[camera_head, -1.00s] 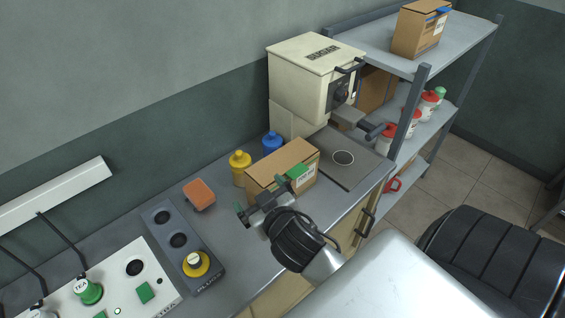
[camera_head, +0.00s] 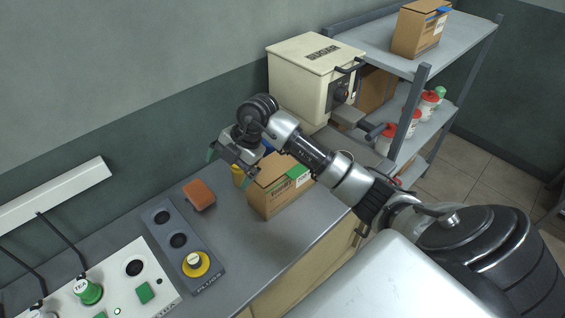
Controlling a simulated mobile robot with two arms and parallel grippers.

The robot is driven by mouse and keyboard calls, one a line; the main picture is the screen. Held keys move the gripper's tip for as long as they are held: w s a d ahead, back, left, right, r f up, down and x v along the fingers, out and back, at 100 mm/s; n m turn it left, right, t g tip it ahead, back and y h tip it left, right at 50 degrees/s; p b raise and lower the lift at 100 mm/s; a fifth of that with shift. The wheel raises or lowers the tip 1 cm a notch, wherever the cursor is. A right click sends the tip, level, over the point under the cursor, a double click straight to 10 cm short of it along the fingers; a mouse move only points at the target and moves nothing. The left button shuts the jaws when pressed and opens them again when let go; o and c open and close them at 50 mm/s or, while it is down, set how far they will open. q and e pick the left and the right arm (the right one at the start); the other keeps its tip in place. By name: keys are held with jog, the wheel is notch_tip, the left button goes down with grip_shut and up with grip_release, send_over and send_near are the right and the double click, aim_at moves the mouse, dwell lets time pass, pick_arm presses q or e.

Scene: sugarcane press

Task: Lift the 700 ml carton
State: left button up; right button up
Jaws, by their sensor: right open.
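A brown cardboard carton (camera_head: 268,196) with a green patch and a white label stands on the grey counter (camera_head: 254,243), below the sugar press. A second brown carton (camera_head: 414,35) with a blue patch and white label stands on the top shelf. No volume mark is readable on either. No contact with the carton is visible. My right forearm crosses in front of the carton's far side and hides part of it. My left gripper is out of view.
The cream sugar press (camera_head: 304,75) stands behind the carton. An orange sponge-like block (camera_head: 199,195), a dark panel (camera_head: 176,238) with round holes and a white control box (camera_head: 122,277) lie to the left. Red-capped bottles (camera_head: 412,122) stand on the shelf.

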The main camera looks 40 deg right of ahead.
aim_at(267, 169)
jog(key=d+m+h, duration=0.1)
jog(key=d, duration=0.2)
jog(key=d+r+m+g+h, duration=0.1)
jog(key=d+h, duration=0.1)
jog(key=d+m+g+h, duration=0.1)
jog(key=d, duration=0.2)
jog(key=shift+s+d+r+h, duration=0.3)
jog(key=shift+d, duration=0.05)
jog(key=shift+s+d+f+m, duration=0.1)
jog(key=shift+d+f+m, duration=0.1)
jog(key=shift+d+m, duration=0.1)
notch_tip(267, 169, down, 5)
jog(key=shift+d+r+b, duration=0.1)
jog(key=shift+r+b, duration=0.1)
jog(key=shift+b, duration=0.35)
notch_tip(267, 169, down, 5)
jog(key=shift+s+r+p, duration=0.15)
jog(key=shift+r+p, duration=0.05)
jog(key=shift+p, duration=0.6)
jog(key=shift+f, duration=0.45)
jog(key=shift+r, duration=0.1)
jog(key=c, duration=1.1)
